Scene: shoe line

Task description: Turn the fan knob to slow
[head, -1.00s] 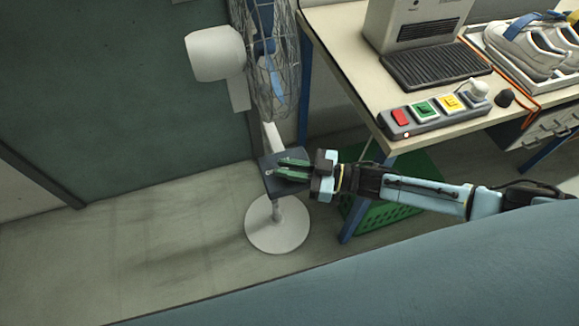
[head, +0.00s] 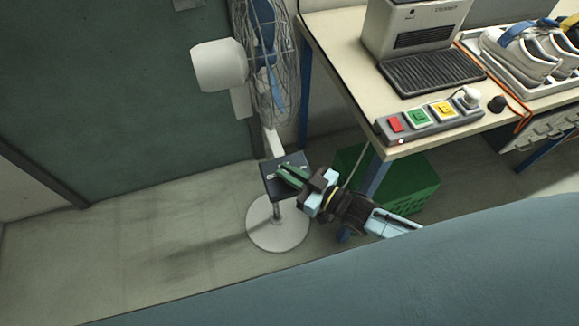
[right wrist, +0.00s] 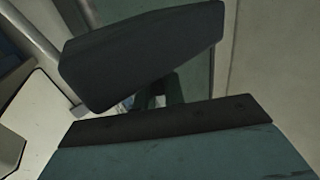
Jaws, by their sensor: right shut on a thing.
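The standing fan has a white motor housing (head: 218,66), a wire cage (head: 270,65) and a round white base (head: 277,228). Its dark control box (head: 270,186) sits on the pole, with small pale marks on its face. My right gripper (head: 287,172) reaches in from the lower right, its green fingers at the face of the box. It is shut on the fan knob, which the fingers hide; I cannot read the knob's setting. In the right wrist view a dark block (right wrist: 140,55) covers most of the fingers. My left gripper is not in view.
A workbench (head: 335,60) stands to the right with a switch strip (head: 430,128), a grey machine (head: 415,35) and white shoes (head: 520,55) in a tray. A green crate (head: 410,185) is under it, close to my right arm. The floor left of the fan is clear.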

